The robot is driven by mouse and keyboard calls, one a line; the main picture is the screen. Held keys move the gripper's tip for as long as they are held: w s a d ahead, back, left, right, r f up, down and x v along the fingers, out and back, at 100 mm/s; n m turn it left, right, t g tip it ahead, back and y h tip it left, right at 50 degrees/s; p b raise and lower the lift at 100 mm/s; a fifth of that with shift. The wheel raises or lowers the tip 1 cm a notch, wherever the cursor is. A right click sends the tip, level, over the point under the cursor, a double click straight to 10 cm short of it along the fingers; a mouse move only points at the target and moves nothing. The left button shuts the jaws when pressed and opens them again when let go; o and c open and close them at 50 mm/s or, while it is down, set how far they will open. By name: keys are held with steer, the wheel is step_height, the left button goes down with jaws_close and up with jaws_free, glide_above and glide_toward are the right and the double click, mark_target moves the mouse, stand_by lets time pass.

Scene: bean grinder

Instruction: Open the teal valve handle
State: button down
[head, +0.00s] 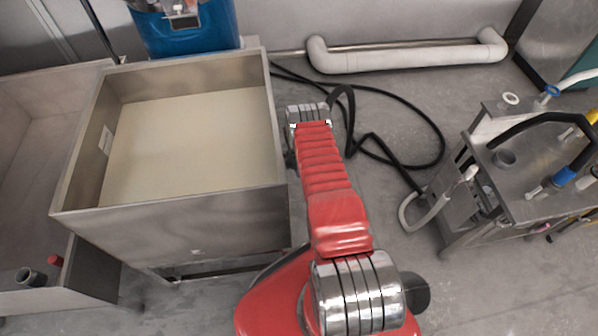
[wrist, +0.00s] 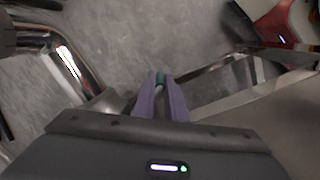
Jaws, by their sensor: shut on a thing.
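The rest of the handle is hidden by the fingers. In the head view my red arm reaches forward beside the right wall of the steel bin, and its far end hides the gripper and the handle.
A steel bin (head: 190,222) with a pale floor stands left of my arm. A steel cart (head: 520,180) with hoses and valves stands at right. A black hose (head: 425,118) lies on the floor, and a white pipe (head: 410,58) runs along the wall. Grey floor between bin and cart is mostly open.

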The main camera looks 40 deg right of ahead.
steer(key=shift+s+h, duration=0.1)
steer(key=shift+h, duration=0.2)
steer(key=c, duration=2.1)
jaws_free()
steer(key=shift+d, duration=0.1)
steer(key=shift+r, duration=0.1)
steer(key=shift+w+a+r, duration=0.15)
steer(key=shift+a+r, duration=0.1)
steer(key=shift+r, duration=1.65)
steer(key=shift+w+a+r, duration=0.1)
steer(key=shift+a+r, duration=0.15)
steer(key=shift+r, duration=1.7)
steer(key=shift+w+a+r, duration=0.15)
steer(key=shift+a+r, duration=0.1)
steer(key=shift+r, duration=1.65)
steer(key=shift+o, duration=0.6)
